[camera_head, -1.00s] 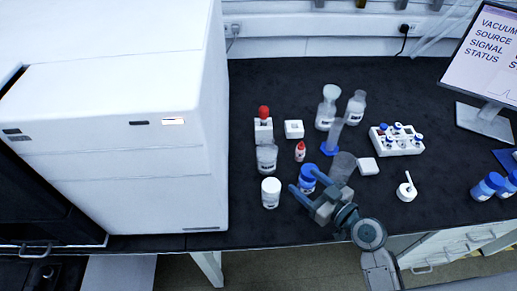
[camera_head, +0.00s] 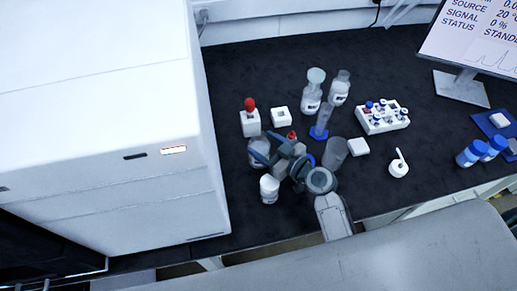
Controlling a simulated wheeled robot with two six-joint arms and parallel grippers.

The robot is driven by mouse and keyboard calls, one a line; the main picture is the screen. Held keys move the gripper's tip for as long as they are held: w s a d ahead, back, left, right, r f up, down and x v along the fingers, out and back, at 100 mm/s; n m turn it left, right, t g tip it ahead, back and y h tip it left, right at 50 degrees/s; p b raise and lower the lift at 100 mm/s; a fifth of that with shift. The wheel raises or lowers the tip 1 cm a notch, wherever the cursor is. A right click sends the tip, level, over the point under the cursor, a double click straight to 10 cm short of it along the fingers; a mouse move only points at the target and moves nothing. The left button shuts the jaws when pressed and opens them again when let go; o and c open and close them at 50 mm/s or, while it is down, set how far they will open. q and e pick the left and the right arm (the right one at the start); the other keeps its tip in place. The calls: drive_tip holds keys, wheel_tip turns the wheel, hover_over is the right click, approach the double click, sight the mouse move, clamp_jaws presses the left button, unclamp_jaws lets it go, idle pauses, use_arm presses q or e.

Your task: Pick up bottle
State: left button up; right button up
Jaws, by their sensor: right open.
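My right gripper (camera_head: 267,147) is open and empty, reaching in from below among the bottles. Its fingers lie over or beside a clear labelled bottle (camera_head: 257,145), partly covering it; I cannot tell if they touch. A small red-capped bottle (camera_head: 292,136) is just right of the fingers, partly hidden. A white bottle (camera_head: 269,189) stands upright just below the gripper. A blue cap (camera_head: 309,160) shows beside my wrist, its bottle mostly hidden. My left gripper is not in view.
A big white instrument (camera_head: 110,130) walls off the left side. A white vial rack (camera_head: 383,118), a grey beaker (camera_head: 335,153) and a monitor (camera_head: 480,40) stand to the right. Blue-capped bottles (camera_head: 470,154) are at far right. The back of the black bench is clear.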

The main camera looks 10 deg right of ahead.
sight(255, 136)
drive_tip(key=w, duration=0.1)
drive_tip(key=w+a+p, duration=0.1)
drive_tip(key=w+p, duration=0.1)
drive_tip(key=shift+w+a+r, duration=0.1)
drive_tip(key=shift+w+a, duration=0.1)
drive_tip(key=shift+a, duration=0.1)
drive_tip(key=shift+w+a+f, duration=0.25)
drive_tip(key=shift+w+a, duration=0.1)
drive_tip(key=shift+w, duration=0.1)
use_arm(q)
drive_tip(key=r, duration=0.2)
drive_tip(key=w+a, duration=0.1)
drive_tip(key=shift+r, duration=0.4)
use_arm(e)
clamp_jaws()
